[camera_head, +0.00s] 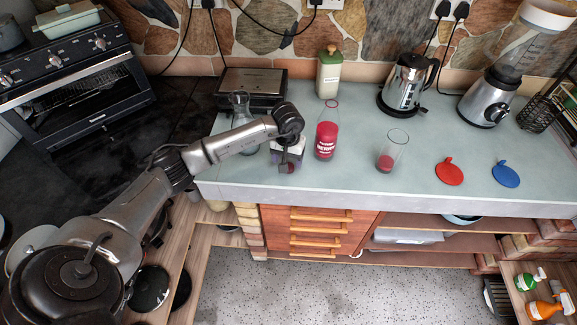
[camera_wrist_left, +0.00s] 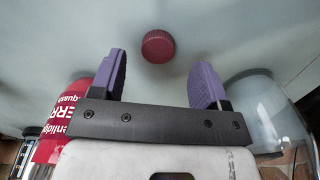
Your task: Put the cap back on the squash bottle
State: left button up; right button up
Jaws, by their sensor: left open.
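The squash bottle (camera_head: 326,141), clear with a red label and pinkish-red contents, stands upright on the counter with an open neck. It also shows at the left of the left wrist view (camera_wrist_left: 58,120). A dark red round cap (camera_wrist_left: 158,46) lies on the counter ahead of my left gripper, between the lines of its fingers and apart from them. In the head view the cap (camera_head: 287,168) is partly hidden by the gripper. My left gripper (camera_head: 287,160) points down, open and empty, just left of the bottle. Its purple finger pads (camera_wrist_left: 160,82) are apart. My right gripper is not in view.
A glass carafe (camera_head: 241,106) stands left of my gripper and shows close by in the left wrist view (camera_wrist_left: 268,110). A tumbler (camera_head: 391,152) with red liquid stands right of the bottle.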

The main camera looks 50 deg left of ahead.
pick_arm(q)
jog(key=shift+f, duration=1.75)
jog(key=shift+c, duration=0.4)
jog(key=c, duration=0.9)
